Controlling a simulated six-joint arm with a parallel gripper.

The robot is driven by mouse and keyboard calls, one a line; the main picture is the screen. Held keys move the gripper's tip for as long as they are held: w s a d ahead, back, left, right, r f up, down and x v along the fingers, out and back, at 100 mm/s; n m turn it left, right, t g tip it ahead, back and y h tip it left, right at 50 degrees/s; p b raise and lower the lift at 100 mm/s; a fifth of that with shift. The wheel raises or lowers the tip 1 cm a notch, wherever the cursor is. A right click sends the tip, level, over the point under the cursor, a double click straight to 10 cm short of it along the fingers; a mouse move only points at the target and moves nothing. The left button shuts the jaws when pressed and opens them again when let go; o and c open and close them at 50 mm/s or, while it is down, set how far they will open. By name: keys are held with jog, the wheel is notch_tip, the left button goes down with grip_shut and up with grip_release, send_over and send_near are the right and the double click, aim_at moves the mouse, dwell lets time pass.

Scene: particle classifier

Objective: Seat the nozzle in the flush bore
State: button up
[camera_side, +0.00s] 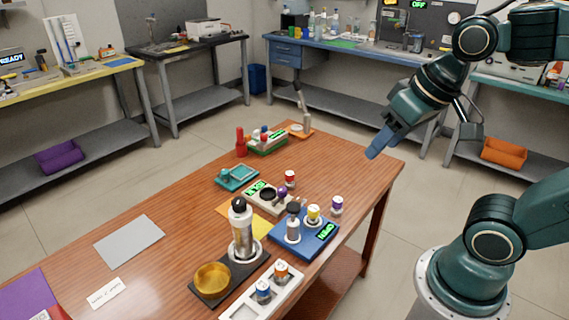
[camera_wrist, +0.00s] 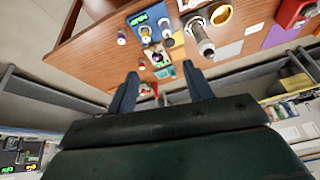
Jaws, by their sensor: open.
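My gripper (camera_side: 373,152) is open and empty, raised above the far right part of the table; its two fingers also show in the wrist view (camera_wrist: 160,75). A blue unit with a green display (camera_side: 322,236) stands at the table's right side. On it are a grey cylinder with a dark top (camera_side: 293,226) and a yellow-capped piece (camera_side: 313,214). Behind it is a pale unit with a green display (camera_side: 255,189), with a purple-topped piece (camera_side: 282,194) by it. I cannot tell for sure which piece is the nozzle, or where the flush bore is. My gripper touches none of these.
A tall silver bottle (camera_side: 242,235) and a brass bowl (camera_side: 212,281) stand on a dark base. A white rack (camera_side: 245,304) holds capped vials in front. A teal tray (camera_side: 237,177), red bottle (camera_side: 241,142) and orange stand (camera_side: 298,131) are farther back. The table's far right corner is clear.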

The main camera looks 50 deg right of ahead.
jog(key=shift+s+a+r+n+t, duration=0.1)
jog(key=shift+s+n+t, duration=0.05)
jog(key=shift+s+n, duration=0.45)
jog(key=shift+s+a+r+n+t, duration=0.15)
jog(key=shift+s+n, duration=0.25)
jog(key=shift+s, duration=0.25)
jog(key=shift+w, duration=0.1)
